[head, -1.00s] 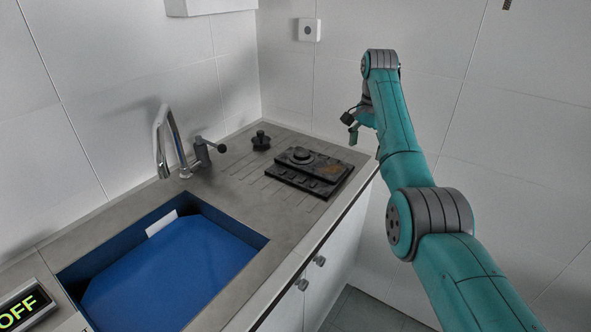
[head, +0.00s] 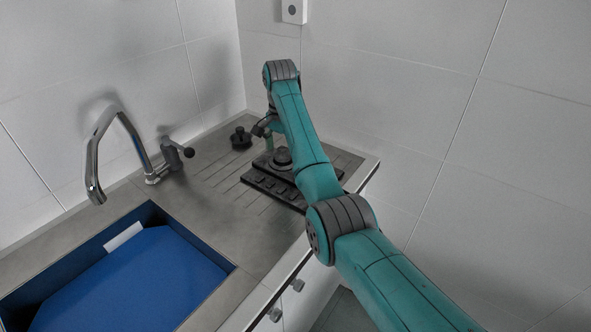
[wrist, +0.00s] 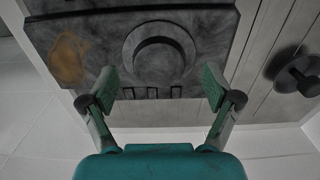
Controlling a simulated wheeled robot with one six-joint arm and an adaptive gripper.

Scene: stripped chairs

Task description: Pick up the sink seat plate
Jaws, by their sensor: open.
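A dark seat plate (head: 279,170) with a raised round boss lies on the ribbed drainboard beside the sink, on a larger dark base. In the wrist view the plate (wrist: 110,40) fills the top, with a brown rusty patch at its left and the round boss near its middle. My gripper (head: 265,129) is over the far side of the plate in the head view. In the wrist view my gripper (wrist: 160,87) is open and empty, one finger on each side of the boss. I cannot tell its height above the plate. My arm hides the plate's right part.
A small black knobbed plug (head: 241,138) stands on the drainboard behind the plate, and shows at right in the wrist view (wrist: 298,76). A tall faucet (head: 122,122) with a lever (head: 176,153) rises by the blue sink (head: 155,285). Tiled walls close off the back.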

